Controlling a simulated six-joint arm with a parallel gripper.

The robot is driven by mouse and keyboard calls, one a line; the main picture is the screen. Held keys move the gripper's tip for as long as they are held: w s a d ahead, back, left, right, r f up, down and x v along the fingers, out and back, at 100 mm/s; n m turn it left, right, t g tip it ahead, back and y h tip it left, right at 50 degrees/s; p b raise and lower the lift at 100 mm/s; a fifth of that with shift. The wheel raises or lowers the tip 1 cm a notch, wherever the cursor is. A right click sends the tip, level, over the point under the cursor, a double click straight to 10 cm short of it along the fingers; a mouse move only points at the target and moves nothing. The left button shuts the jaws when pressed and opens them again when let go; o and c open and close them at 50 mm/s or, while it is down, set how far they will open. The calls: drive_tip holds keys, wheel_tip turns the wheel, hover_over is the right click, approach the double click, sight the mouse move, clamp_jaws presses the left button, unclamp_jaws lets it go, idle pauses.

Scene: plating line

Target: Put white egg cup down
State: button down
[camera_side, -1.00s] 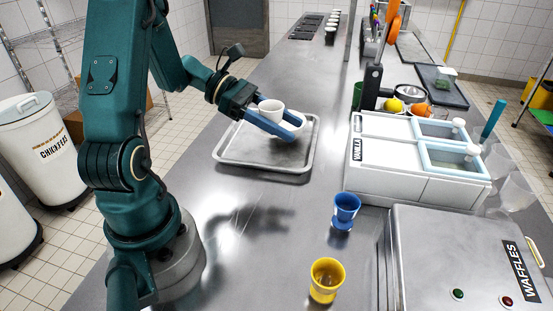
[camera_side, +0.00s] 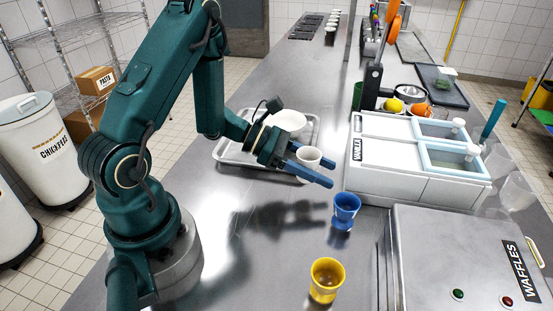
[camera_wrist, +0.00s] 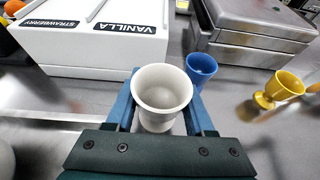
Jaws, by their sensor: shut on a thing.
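The white egg cup (camera_side: 309,157) is held upright between the two blue fingers of my gripper (camera_side: 312,172), above the counter just right of the tray. In the wrist view the white egg cup (camera_wrist: 162,92) sits between the fingers with its empty bowl facing up. A blue egg cup (camera_side: 345,209) stands on the counter, nearer the camera than my gripper, and a yellow egg cup (camera_side: 326,280) stands closer still. Both also show in the wrist view, the blue one (camera_wrist: 201,70) and the yellow one (camera_wrist: 279,91).
The metal tray (camera_side: 231,151) holds a white bowl or plate (camera_side: 288,121). The white vanilla container (camera_side: 376,169) stands right of my gripper, and the waffle maker (camera_side: 455,260) at front right. The counter (camera_side: 265,240) is clear at front left of the egg cups.

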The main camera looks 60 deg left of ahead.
sight(319, 195)
drive_tip(key=shift+w+d+f, duration=0.1)
drive_tip(key=shift+d+f, duration=0.1)
drive_tip(key=shift+f, duration=1.95)
drive_tip(key=shift+f, duration=0.1)
drive_tip(key=shift+c, duration=1.3)
unclamp_jaws()
